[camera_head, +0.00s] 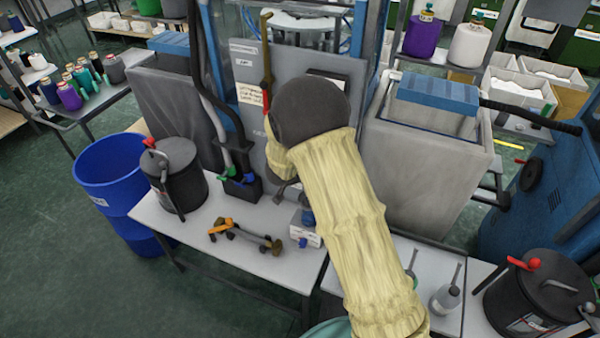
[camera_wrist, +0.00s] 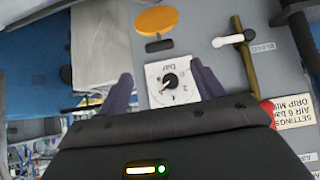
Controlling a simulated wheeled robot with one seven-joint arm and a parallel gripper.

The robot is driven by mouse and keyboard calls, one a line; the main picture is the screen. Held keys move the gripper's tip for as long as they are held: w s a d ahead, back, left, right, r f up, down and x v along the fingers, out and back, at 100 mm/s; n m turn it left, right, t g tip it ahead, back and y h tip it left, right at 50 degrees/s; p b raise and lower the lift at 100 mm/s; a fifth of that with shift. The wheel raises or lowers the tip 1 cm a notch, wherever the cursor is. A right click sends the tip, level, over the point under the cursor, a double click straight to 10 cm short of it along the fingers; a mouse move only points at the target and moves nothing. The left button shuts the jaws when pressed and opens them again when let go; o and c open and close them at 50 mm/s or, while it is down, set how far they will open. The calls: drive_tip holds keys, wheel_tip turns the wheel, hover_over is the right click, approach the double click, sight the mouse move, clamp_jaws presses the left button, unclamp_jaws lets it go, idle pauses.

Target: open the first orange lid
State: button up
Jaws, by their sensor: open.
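An orange oval lid (camera_wrist: 157,19) sits on the grey panel at the top of the wrist view. A dark slot-like shape (camera_wrist: 160,46) shows just below it; I cannot tell whether the lid covers an opening. My gripper (camera_wrist: 163,88) is open and empty. Its two dark fingers are apart, with a white gauge plate (camera_wrist: 172,83) marked "bar" showing between them. The lid is beyond the fingertips, with a gap in the picture. In the head view my arm hides the lid and the gripper.
A brass lever (camera_wrist: 243,50) with a red end is right of the fingers; this lever also shows in the head view (camera_head: 267,55). A bench (camera_head: 265,262) below holds a black lidded pot (camera_head: 178,180) and an orange-black tool (camera_head: 245,235). A blue bin (camera_head: 110,190) stands left.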

drive_tip(key=v, duration=0.5)
drive_tip(key=shift+f, duration=0.25)
drive_tip(key=c, duration=0.6)
drive_tip(key=f+b, duration=0.2)
drive_tip(key=b, duration=0.1)
drive_tip(key=f+h+b, duration=0.1)
drive_tip(key=b, duration=0.1)
drive_tip(key=shift+s+d+f+t, duration=0.2)
drive_tip(key=shift+d+f+t, duration=0.15)
drive_tip(key=shift+d+t, duration=0.05)
clamp_jaws()
drive_tip(key=s+a+f+t+h+b, duration=0.2)
drive_tip(key=f+t+b, duration=0.3)
drive_tip(key=b, duration=1.1)
drive_tip(key=s+a+f+t+h+b, duration=0.2)
drive_tip(key=s+f+t+b, duration=0.2)
drive_tip(key=b, duration=1.3)
wheel_tip(320, 180, down, 4)
drive_tip(key=shift+f+t, duration=0.15)
drive_tip(key=shift+t, duration=1.05)
